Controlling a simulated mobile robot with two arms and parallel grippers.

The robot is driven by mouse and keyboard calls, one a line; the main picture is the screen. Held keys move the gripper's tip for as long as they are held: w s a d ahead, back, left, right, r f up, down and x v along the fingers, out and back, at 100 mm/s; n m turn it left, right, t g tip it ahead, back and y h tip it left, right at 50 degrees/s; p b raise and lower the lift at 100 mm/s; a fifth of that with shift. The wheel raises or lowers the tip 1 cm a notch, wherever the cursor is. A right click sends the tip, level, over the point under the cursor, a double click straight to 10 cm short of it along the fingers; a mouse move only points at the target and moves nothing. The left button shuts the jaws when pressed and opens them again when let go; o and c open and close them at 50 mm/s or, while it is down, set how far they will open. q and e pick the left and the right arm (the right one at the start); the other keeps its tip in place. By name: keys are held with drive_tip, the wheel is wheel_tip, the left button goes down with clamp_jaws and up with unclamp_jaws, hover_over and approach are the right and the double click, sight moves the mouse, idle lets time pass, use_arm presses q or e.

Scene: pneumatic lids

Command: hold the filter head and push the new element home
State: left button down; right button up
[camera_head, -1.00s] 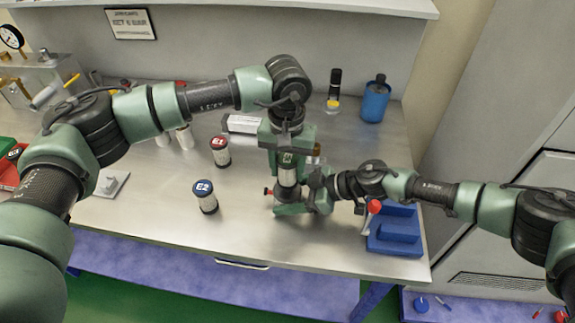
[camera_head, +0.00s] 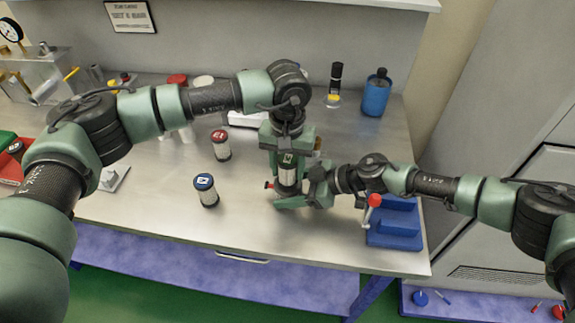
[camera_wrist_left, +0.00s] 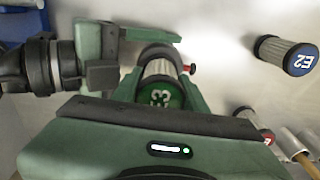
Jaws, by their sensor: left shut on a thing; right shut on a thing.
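My left gripper (camera_head: 287,180) points down from above, shut on the element with the green E3 cap (camera_wrist_left: 160,95). Its white body (camera_wrist_left: 160,68) shows between the fingers in the left wrist view. My right gripper (camera_head: 300,198) comes in from the right, shut on the filter head, with one finger on each side. The filter head (camera_wrist_left: 157,52) is largely hidden by the grippers; a small red knob (camera_head: 268,185) sticks out at its side. The element stands upright in line with the head. How deep it sits in the head cannot be told.
Elements E1 (camera_head: 221,146) with a red cap and E2 (camera_head: 206,190) with a blue cap stand to the left on the bench. A blue holder (camera_head: 396,232) and a red-tipped lever (camera_head: 374,202) are at right. A blue bottle (camera_head: 376,95) stands behind. The front bench is clear.

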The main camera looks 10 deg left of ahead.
sight(288, 159)
use_arm(q)
drive_tip(key=c, duration=0.7)
unclamp_jaws()
drive_tip(key=shift+d+f, duration=0.1)
drive_tip(key=shift+d, duration=0.05)
use_arm(e)
drive_tip(key=shift+s+f, duration=0.25)
drive_tip(key=shift+f, duration=0.1)
use_arm(q)
drive_tip(key=shift+s+r, duration=0.1)
drive_tip(key=shift+r, duration=3.45)
use_arm(e)
drive_tip(key=shift+d, duration=0.1)
use_arm(q)
wheel_tip(288, 159, up, 12)
drive_tip(key=shift+s, duration=0.25)
